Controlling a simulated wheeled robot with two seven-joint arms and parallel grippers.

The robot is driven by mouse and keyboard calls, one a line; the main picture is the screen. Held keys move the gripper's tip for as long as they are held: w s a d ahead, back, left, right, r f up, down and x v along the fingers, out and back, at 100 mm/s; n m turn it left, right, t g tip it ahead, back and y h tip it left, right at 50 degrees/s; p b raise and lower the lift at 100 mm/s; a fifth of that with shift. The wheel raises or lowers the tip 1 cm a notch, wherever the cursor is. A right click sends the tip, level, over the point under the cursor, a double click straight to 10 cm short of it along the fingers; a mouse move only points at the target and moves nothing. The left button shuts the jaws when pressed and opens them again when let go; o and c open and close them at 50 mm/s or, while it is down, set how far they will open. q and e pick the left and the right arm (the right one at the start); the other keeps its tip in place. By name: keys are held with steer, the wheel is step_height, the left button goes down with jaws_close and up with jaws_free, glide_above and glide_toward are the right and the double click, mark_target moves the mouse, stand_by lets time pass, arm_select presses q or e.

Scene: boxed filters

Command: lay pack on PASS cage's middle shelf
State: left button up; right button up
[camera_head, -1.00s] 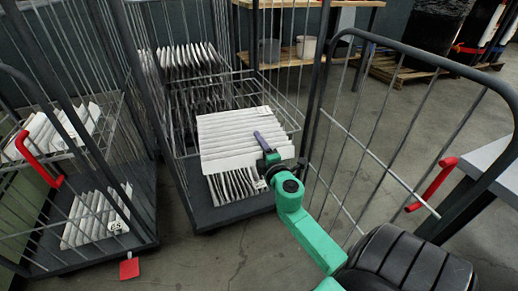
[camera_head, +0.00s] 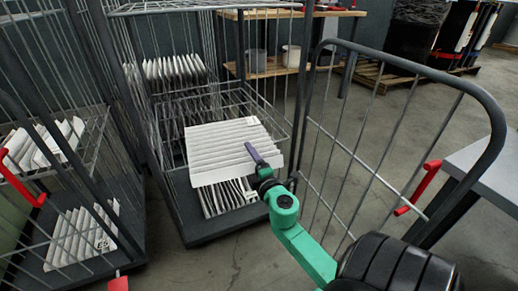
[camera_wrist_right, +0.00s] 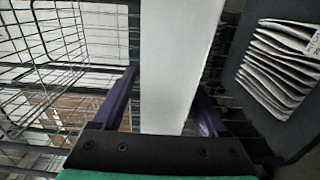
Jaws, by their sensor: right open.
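A white pleated pack (camera_head: 228,152) lies at the front of the middle wire shelf (camera_head: 268,112) of the central cage, reaching over its front edge; whether the shelf bears it is unclear. My right gripper (camera_head: 258,158) is at the pack's right front edge, one purple finger over its top face. In the right wrist view the pack (camera_wrist_right: 175,65) shows as a pale slab between the two open fingers (camera_wrist_right: 163,108), with a gap at the left finger. I cannot read a PASS sign. My left gripper is out of view.
More packs (camera_head: 228,197) stand on the cage's base below, and others (camera_head: 175,68) stand farther back. A second cage (camera_head: 75,150) with packs is at left. The open barred gate (camera_head: 390,130) flanks my right arm. A grey table (camera_head: 490,165) is at far right.

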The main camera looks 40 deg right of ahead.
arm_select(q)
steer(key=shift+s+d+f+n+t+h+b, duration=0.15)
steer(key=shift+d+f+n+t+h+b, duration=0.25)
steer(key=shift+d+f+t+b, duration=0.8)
arm_select(e)
steer(key=v, duration=1)
